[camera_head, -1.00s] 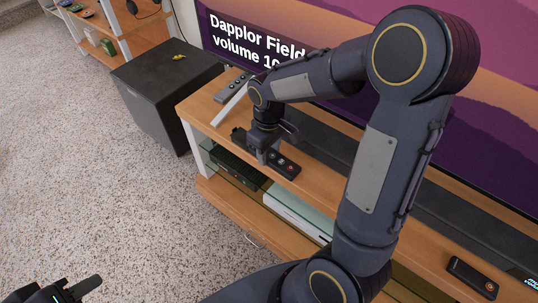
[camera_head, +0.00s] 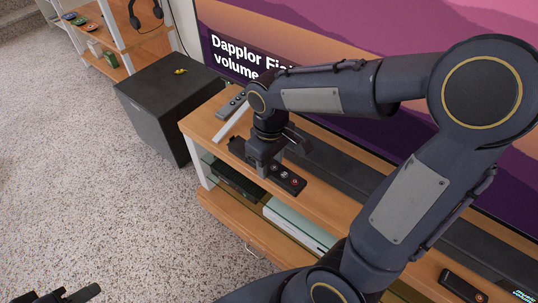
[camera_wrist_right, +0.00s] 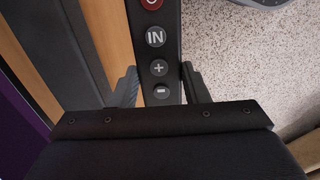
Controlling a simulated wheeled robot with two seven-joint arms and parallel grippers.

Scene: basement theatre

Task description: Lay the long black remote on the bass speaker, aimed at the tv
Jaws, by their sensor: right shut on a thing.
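My right gripper (camera_head: 268,167) is shut on the long black remote (camera_head: 290,181) at the left part of the tv stand. In the right wrist view the remote (camera_wrist_right: 157,40) runs between the two fingers, with its round buttons facing the camera. Whether it touches the wood is unclear. The bass speaker (camera_head: 150,122), a black box on the carpet, stands left of the tv stand. The tv (camera_head: 370,35) is behind the stand, partly hidden by my right arm. My left gripper (camera_head: 70,296) shows only in part at the bottom left; its opening is unclear.
A small yellow thing (camera_head: 181,71) lies on the speaker top. A grey remote (camera_head: 232,105) and a white bar (camera_head: 232,124) lie on the stand's left end. A long dark soundbar (camera_head: 345,163) runs along the stand. Another black remote (camera_head: 461,286) lies further right. Carpet in front is clear.

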